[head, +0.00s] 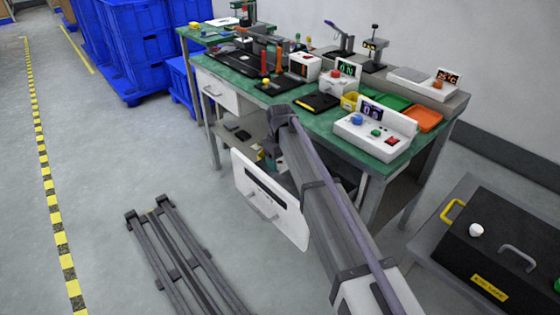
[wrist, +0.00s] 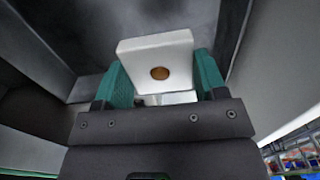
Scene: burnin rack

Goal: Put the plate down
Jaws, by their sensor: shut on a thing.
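My gripper (wrist: 160,82) has teal fingers on both sides of a white square piece (wrist: 150,52) with a round brown spot. The fingers are shut on it. This piece appears to be the plate, but I cannot make out its full shape. Behind it is a blurred dark grey surface, and I cannot tell whether the piece touches it. In the head view my arm reaches to the front of the green-topped bench (head: 330,118), and the gripper and held piece are hidden there.
A white panel with a handle (head: 268,207) stands out tilted below the bench front, close to my arm. White control boxes (head: 375,130) and coloured trays (head: 424,118) crowd the bench top. Blue crates (head: 130,45) stand behind left. A dark lidded box (head: 500,245) is at right.

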